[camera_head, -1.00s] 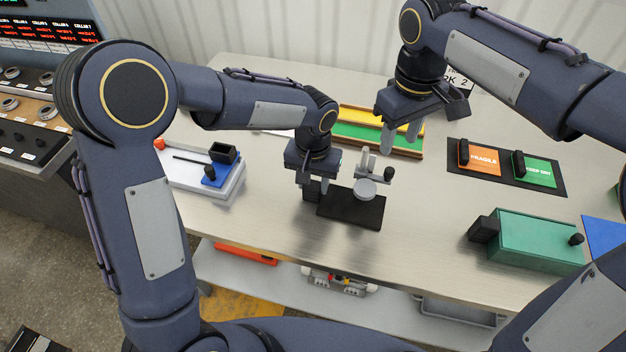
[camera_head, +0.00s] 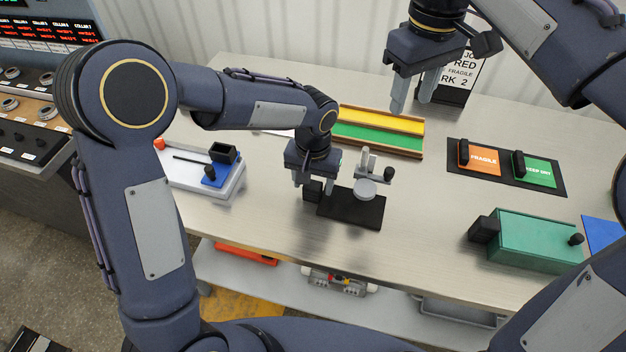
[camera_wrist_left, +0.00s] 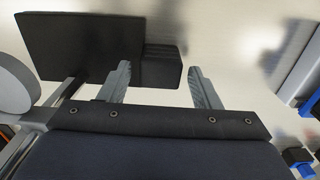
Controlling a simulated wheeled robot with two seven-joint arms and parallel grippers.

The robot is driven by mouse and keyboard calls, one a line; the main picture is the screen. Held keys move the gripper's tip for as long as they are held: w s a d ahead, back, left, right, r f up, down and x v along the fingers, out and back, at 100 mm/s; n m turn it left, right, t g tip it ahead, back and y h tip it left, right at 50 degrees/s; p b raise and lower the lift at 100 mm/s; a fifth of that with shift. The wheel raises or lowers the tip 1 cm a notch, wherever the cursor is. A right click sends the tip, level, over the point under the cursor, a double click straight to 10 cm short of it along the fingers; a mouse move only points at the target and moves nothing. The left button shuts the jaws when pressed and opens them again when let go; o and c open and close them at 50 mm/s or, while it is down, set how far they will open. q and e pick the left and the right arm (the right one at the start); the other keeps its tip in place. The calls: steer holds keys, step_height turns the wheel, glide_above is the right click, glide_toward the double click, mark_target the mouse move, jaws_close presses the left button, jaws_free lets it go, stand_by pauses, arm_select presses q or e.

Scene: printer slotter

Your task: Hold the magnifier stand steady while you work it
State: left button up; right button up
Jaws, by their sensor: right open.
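The magnifier stand has a black base plate (camera_head: 352,209), a grey post with a black knob (camera_head: 388,173) and a round pale lens (camera_head: 365,188). A black block (camera_head: 313,194) stands at the base's left end. My left gripper (camera_head: 313,186) is over this block. In the left wrist view its fingers (camera_wrist_left: 160,78) are open, one on each side of the block (camera_wrist_left: 162,66), with gaps showing. The base plate (camera_wrist_left: 75,45) and part of the lens (camera_wrist_left: 14,85) also show there. My right gripper (camera_head: 412,98) is open and empty, raised toward the back of the table.
A yellow and green tray (camera_head: 383,131) and a sign card (camera_head: 460,80) are at the back. Orange and green label pads (camera_head: 505,167) and a green box (camera_head: 528,240) are at right. A white fixture with a blue part (camera_head: 205,178) is at left. The table front centre is clear.

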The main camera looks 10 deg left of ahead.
arm_select(q)
steer(key=shift+o, duration=0.3)
step_height(320, 180, up, 12)
stand_by(0.4)
